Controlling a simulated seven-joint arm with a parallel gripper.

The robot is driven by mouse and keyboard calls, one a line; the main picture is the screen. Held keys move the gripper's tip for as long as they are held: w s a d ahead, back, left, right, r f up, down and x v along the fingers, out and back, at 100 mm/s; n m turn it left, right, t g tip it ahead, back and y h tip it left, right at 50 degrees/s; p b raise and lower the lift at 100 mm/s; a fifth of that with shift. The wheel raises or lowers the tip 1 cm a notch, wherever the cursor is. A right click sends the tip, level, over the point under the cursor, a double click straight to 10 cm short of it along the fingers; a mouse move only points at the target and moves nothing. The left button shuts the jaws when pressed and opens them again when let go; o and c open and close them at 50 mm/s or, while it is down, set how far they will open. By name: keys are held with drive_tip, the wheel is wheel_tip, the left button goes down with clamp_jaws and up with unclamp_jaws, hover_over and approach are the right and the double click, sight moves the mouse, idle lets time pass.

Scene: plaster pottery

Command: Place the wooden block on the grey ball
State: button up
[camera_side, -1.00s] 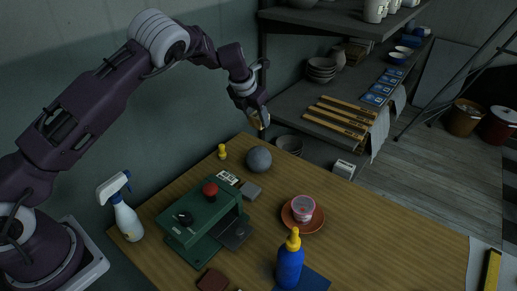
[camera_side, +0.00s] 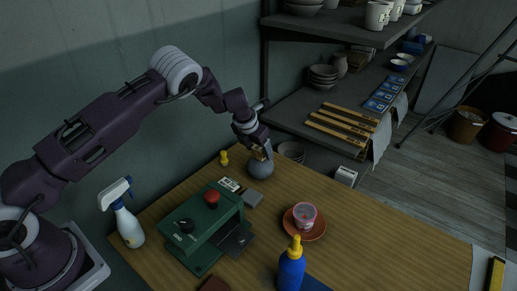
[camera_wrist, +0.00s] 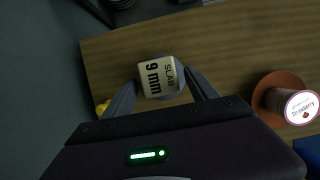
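The wooden block (camera_side: 262,153) is pale and sits between my gripper's fingertips, directly over the grey ball (camera_side: 260,169). In the wrist view the block hides most of the ball.
A small yellow piece (camera_side: 224,158) stands left of the ball. A grey block (camera_side: 252,196) and a green press (camera_side: 205,228) are in front. A pink cup (camera_side: 305,213) on a brown saucer (camera_side: 319,231) and a blue bottle (camera_side: 291,268) stand to the right. The right table is clear.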

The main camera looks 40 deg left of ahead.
drive_tip(key=s+d+r+m+h, duration=0.1)
drive_tip(key=s+d+r+m, duration=0.3)
drive_tip(key=r, duration=0.7)
drive_tip(key=s+a+r+m+h, duration=0.1)
drive_tip(key=s+r+m, duration=0.2)
drive_tip(key=s+r, duration=0.6)
drive_tip(key=s+d+r+m, duration=0.4)
drive_tip(key=s+r+m, duration=0.6)
drive_tip(key=r, duration=0.1)
drive_tip(key=s+m+t+y, duration=0.1)
drive_tip(key=s+m+y, duration=0.1)
drive_tip(key=s+m, duration=1.7)
drive_tip(key=s+a, duration=0.1)
drive_tip(key=s, duration=0.3)
drive_tip(key=shift+s+f, duration=0.15)
drive_tip(key=shift+f, duration=0.2)
